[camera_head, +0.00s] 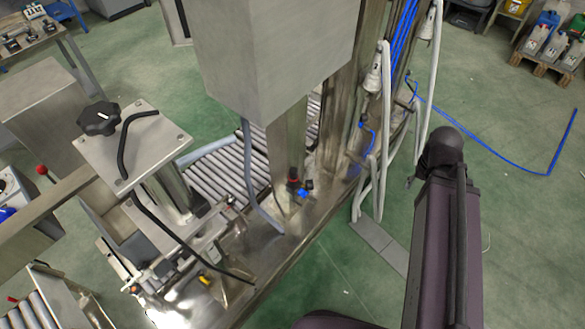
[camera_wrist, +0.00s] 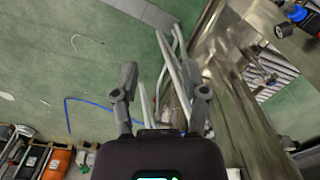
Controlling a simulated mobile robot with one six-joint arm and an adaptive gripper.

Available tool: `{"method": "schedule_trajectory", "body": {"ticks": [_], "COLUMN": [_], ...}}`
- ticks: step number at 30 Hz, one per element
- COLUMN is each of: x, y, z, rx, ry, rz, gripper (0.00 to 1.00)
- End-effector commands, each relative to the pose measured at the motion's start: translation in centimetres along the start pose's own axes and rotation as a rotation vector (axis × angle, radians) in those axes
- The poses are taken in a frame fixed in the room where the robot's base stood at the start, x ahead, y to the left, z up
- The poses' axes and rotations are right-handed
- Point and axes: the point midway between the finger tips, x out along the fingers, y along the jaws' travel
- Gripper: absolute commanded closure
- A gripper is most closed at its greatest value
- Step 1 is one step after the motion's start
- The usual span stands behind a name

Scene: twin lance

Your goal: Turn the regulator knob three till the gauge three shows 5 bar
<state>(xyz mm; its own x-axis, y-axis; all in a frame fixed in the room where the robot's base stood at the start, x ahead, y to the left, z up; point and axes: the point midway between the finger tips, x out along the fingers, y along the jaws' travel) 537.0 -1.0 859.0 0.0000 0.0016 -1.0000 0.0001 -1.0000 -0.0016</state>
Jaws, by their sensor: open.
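A small regulator with a dark knob (camera_head: 293,174) and blue fittings (camera_head: 304,192) stands at the foot of the steel column in the head view. A similar blue and black fitting (camera_wrist: 296,13) shows at the top right of the wrist view, with a small round dark-rimmed part (camera_wrist: 284,30) beside it. I cannot tell its number or read any gauge value. My gripper (camera_wrist: 164,84) is open and empty in the wrist view, well left of and apart from that fitting. The gripper is not visible in the head view.
A large steel box (camera_head: 270,50) hangs on the column above the regulator. A black star knob (camera_head: 98,118) sits on a steel plate at left. Pale hoses (camera_head: 384,130) hang near my arm. Roller conveyor (camera_head: 222,168) lies behind. Green floor at right is mostly clear, with a blue hose (camera_head: 500,160).

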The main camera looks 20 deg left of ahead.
Motion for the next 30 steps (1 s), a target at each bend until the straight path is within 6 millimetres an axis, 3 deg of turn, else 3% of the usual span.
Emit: {"method": "schedule_trajectory", "body": {"ticks": [8,11,17,23,30], "x": [0.0,0.0,0.3,0.9,1.9], "y": [0.0,0.0,-1.3,-5.3,-13.5], "z": [0.0,0.0,-0.6,-2.3,-4.5], "rx": [0.0,-0.002,-0.064,-0.272,-0.668], "ry": [0.0,0.0,0.01,0.042,0.12], "rz": [0.0,0.0,-0.014,-0.055,-0.132], "gripper": [0.43,0.19,0.19,0.19,0.19]}}
